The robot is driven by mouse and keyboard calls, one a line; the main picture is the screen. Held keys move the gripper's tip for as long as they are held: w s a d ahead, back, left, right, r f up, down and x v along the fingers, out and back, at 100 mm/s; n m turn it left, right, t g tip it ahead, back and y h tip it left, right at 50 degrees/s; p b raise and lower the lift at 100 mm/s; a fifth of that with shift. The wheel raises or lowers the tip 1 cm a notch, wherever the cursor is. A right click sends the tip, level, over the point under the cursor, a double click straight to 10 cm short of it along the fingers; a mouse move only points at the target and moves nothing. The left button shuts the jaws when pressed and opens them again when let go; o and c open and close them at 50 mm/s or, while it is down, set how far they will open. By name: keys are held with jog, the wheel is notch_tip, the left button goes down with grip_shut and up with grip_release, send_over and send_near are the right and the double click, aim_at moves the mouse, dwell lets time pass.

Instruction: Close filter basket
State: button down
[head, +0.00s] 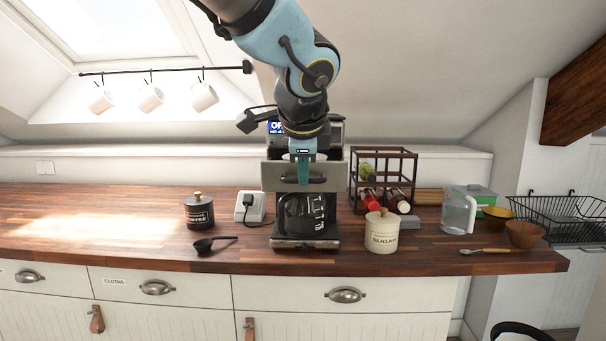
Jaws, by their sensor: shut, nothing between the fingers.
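The coffee maker (276,243) stands on the wooden counter with its glass carafe (305,213) in the lower bay. The filter basket (274,177) shows as a wide grey front panel above the carafe, and it appears to stick out toward me. My gripper (303,181) points down at the middle of this panel. It is shut and holds nothing. Its fingertips overlap the panel's handle area; I cannot tell whether they touch it. My arm hides much of the machine's top and part of its display.
Left are a dark canister (199,214), a black scoop (205,245) and a plugged socket box (250,208). Right are a sugar jar (382,234), a bottle rack (383,155) and a clear jug (458,212). Mugs (151,98) hang at upper left. The far left counter is clear.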

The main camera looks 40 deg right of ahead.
jog(key=w+d, duration=0.2)
jog(key=w, duration=0.1)
jog(key=w+d+p, duration=0.1)
jog(key=w+d, duration=0.2)
jog(key=w+d+p, duration=0.1)
jog(key=w+d, duration=0.1)
jog(key=w, duration=0.2)
jog(key=shift+d, duration=0.4)
jog(key=shift+s, duration=0.1)
jog(key=b+v, duration=0.1)
jog(key=v, duration=1)
